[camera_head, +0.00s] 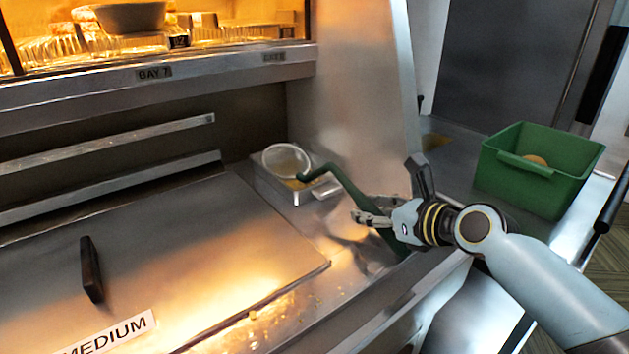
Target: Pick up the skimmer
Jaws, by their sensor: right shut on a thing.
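The skimmer (340,178) has a round mesh head (286,160) and a long green handle. My right gripper (362,216) is shut on the green handle near its lower end. The mesh head is over a small metal tray (303,194) at the back of the steel counter; I cannot tell whether it touches the tray. The gripper's fingers hide part of the handle. My left gripper is not in view.
A closed steel lid (185,245) with a black handle and a "MEDIUM" label covers the left. A steel partition (360,85) rises behind the gripper. A green bin (515,185) holding a round brownish item stands at the right. A lit shelf marked "BAY 7" is above.

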